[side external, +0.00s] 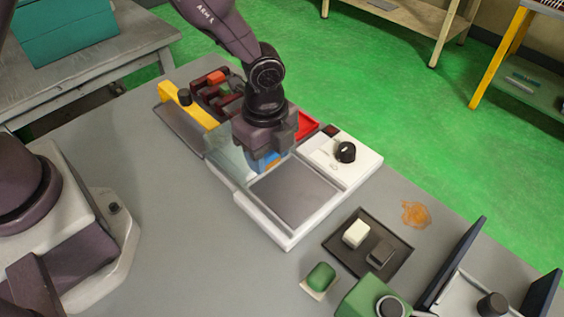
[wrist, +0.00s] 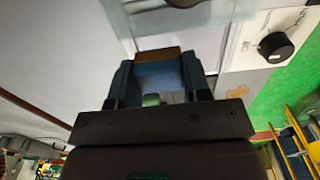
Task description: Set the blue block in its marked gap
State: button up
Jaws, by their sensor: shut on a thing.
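My gripper (side external: 266,152) hangs over the back edge of the white station, pointing down. It is shut on the blue block (side external: 263,163), which shows only partly below the jaws. In the wrist view the blue block (wrist: 160,75) sits between the two fingers of my gripper (wrist: 159,66), with a brown-orange strip along its far edge. I cannot make out the marked gap in either view; the arm and a clear panel cover part of the area below the gripper.
The clear panel (side external: 227,155) stands left of the gripper. The white station (side external: 365,160) has a black knob and a grey plate (side external: 295,193). A yellow bar (side external: 196,108) and dark rack (side external: 213,90) lie behind. A dark tray (side external: 349,253) holds two small blocks at front right.

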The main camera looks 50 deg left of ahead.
jog(key=s+a+r, duration=0.5)
jog(key=s+a, duration=0.1)
jog(key=s, duration=0.3)
jog(key=w+a+f, duration=0.2)
jog(key=w+a, duration=0.3)
jog(key=w, duration=0.1)
jog(key=w+a+f+n, duration=0.1)
jog(key=w+a+f, duration=0.1)
jog(key=w+a, duration=0.3)
jog(key=w+a+f+n, duration=0.1)
jog(key=w+a, duration=0.3)
jog(key=w, duration=0.2)
jog(key=shift+w+a+f, duration=0.35)
jog(key=shift+a+f, duration=0.05)
jog(key=shift+m, duration=0.6)
jog(key=w+a, duration=0.1)
jog(key=w, duration=0.1)
jog(key=w+a+r, duration=0.1)
jog(key=shift+w+a+r, duration=0.1)
jog(key=shift+w+r, duration=0.05)
jog(key=shift+w, duration=0.25)
jog(key=shift+m, duration=0.3)
jog(key=shift+s+f, duration=0.1)
jog(key=shift+f, duration=1.85)
jog(key=shift+f, duration=1.4)
